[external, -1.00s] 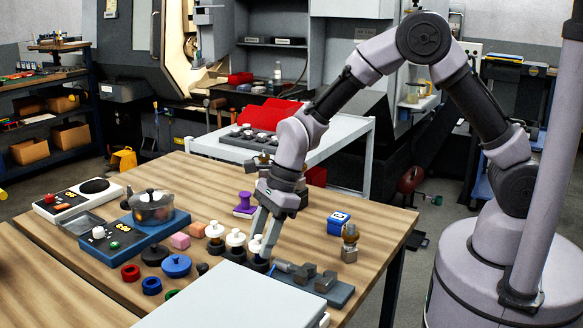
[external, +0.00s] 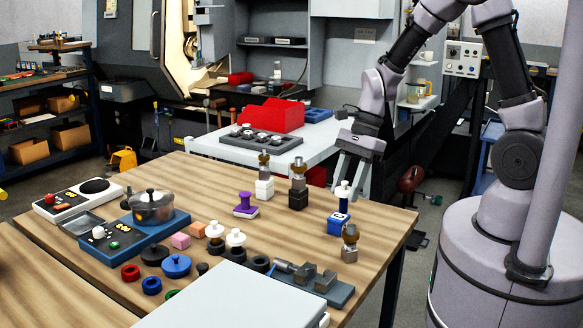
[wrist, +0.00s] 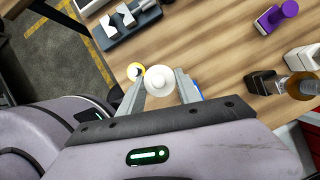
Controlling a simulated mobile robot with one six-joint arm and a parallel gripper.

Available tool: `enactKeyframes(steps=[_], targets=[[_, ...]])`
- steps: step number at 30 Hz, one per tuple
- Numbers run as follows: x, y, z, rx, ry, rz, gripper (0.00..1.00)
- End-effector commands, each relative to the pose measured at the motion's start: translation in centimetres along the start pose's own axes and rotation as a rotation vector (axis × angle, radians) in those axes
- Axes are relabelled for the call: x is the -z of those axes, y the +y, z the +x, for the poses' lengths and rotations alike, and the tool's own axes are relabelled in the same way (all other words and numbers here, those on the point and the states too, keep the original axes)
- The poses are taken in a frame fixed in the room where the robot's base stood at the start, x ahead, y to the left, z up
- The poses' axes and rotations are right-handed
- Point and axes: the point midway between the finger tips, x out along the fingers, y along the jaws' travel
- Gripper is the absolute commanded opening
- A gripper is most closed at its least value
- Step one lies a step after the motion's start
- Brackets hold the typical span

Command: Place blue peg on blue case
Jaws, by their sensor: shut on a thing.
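The blue peg (external: 343,203) has a white round top and stands upright. The blue case (external: 338,225) is a small block with a white marking on top, near the right end of the wooden table. My gripper (external: 351,186) is shut on the peg, pointing down over the case. The peg's lower end is directly above or touching the case top; I cannot tell which. In the wrist view the white top (wrist: 159,81) sits between my two fingers (wrist: 161,88). Only a sliver of the blue case (wrist: 198,90) shows there.
A grey fixture (external: 318,282) lies in front.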

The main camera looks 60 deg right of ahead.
Motion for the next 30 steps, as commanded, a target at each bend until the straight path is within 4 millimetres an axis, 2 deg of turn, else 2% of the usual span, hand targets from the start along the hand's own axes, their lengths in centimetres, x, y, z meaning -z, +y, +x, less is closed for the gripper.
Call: enactKeyframes(steps=[1, 4, 8, 11, 14, 21, 24, 27, 30], targets=[[2.0, 1.6, -1.2, -0.004, -0.001, -0.007, 0.0], [5.2, 5.2, -2.5, -0.019, -0.002, -0.047, 0.0], [7.2, 8.6, -3.3, -0.033, -0.003, -0.084, 0.0], [7.6, 9.3, -3.3, -0.038, -0.002, -0.1, 0.0], [7.3, 7.2, -2.8, -0.04, -0.002, -0.108, 0.0], [5.8, -1.2, -1.2, -0.04, -0.002, -0.107, 0.0], [5.3, -3.9, -0.7, -0.039, -0.002, -0.105, 0.0], [5.0, -5.4, -0.5, -0.039, -0.002, -0.104, 0.0], [5.2, -5.8, 0.4, -0.04, -0.002, -0.103, 0.0]])
